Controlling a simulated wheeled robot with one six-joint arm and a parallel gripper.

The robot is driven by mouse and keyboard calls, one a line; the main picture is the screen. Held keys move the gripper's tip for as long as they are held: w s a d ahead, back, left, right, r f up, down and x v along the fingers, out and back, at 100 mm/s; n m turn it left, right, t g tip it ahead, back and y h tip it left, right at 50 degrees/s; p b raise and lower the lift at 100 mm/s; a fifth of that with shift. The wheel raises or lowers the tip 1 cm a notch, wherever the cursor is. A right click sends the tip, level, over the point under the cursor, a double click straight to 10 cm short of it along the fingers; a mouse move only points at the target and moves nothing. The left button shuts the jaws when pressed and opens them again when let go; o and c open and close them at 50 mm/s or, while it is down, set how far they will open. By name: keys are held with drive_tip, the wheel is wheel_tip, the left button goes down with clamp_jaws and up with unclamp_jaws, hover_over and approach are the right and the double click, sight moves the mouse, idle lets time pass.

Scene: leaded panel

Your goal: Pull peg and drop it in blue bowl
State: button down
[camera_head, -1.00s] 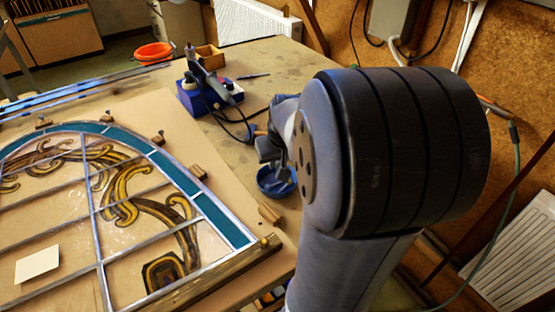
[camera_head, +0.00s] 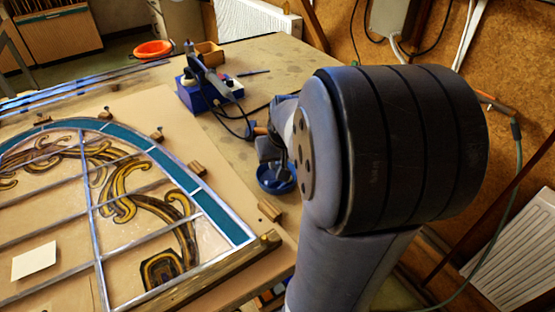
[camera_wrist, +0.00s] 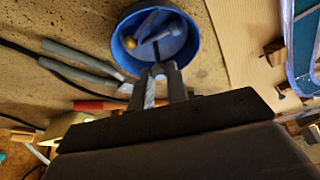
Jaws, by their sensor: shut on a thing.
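The blue bowl (camera_head: 262,184) stands on the bench right of the leaded panel (camera_head: 213,212), partly hidden by my arm. In the wrist view the blue bowl (camera_wrist: 116,42) holds several pegs or nails and a yellowish round piece. My gripper (camera_wrist: 159,72) is at the bowl's near rim, fingertips pointing toward its inside. It is shut on a slim pale grey peg (camera_wrist: 150,93), seen between the fingers. In the head view my gripper (camera_head: 270,150) is small and dark above the bowl; the peg cannot be made out there.
Wooden blocks, some with upright pegs, line the panel's arched edge, such as one block (camera_head: 196,169). A soldering iron station (camera_head: 194,95) with a cable stands behind. Grey-handled pliers (camera_wrist: 85,62) lie beside the bowl. A wooden box (camera_head: 209,54) is at the back.

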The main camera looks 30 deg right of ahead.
drive_tip(key=c, duration=1.3)
unclamp_jaws()
drive_tip(key=v, duration=1)
drive_tip(key=shift+s+r, duration=0.2)
drive_tip(key=shift+r, duration=0.1)
